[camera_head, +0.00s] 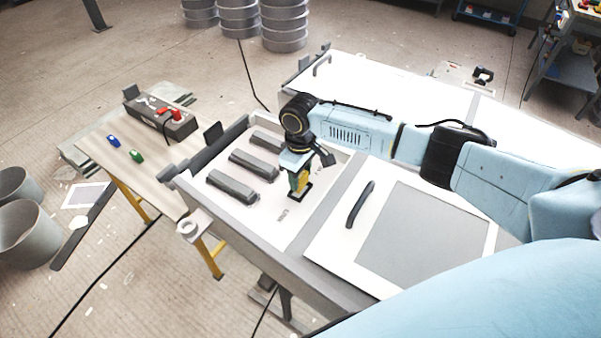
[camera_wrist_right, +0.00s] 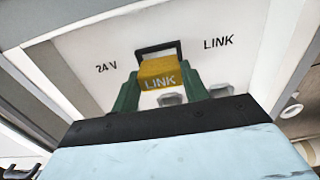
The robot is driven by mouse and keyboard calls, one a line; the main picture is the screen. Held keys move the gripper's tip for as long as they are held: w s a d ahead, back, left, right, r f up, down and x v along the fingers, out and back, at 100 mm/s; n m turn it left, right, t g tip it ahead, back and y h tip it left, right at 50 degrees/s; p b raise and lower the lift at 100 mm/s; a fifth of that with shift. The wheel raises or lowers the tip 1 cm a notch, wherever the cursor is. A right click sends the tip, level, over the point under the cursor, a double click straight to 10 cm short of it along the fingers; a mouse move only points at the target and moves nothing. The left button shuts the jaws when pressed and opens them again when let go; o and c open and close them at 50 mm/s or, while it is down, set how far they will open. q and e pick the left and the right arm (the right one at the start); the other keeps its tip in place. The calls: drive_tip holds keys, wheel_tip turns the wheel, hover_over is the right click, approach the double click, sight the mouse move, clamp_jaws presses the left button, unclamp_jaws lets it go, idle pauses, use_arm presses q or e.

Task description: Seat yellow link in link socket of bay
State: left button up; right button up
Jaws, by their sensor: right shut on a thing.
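The yellow link (camera_wrist_right: 158,75), marked LINK, is between the green fingers of my right gripper (camera_wrist_right: 160,95) in the right wrist view. The gripper is shut on it. A dark-rimmed square socket (camera_wrist_right: 178,46) lies just beyond the link on the white panel, between the printed words 24V and LINK. The link overlaps the socket's lower part in this view; I cannot tell whether they touch. In the head view my right gripper (camera_head: 300,186) points down over the white bay (camera_head: 262,218), right of the dark grey bars. My left gripper is not in view.
Several dark grey bars (camera_head: 232,187) stand in the bay. A panel with a black handle (camera_head: 360,204) lies to the right. A wooden table (camera_head: 105,160) at left holds a blue piece (camera_head: 113,141), a green piece (camera_head: 137,156) and a grey box (camera_head: 150,119) with red parts.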

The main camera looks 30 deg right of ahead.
sight(301, 176)
idle(0.4)
drive_tip(key=shift+p, duration=0.45)
drive_tip(key=shift+f+b, duration=0.7)
drive_tip(key=shift+f, duration=0.55)
drive_tip(key=o, duration=1.1)
drive_tip(key=shift+r, duration=0.1)
wheel_tip(301, 176, up, 13)
drive_tip(key=shift+r, duration=0.2)
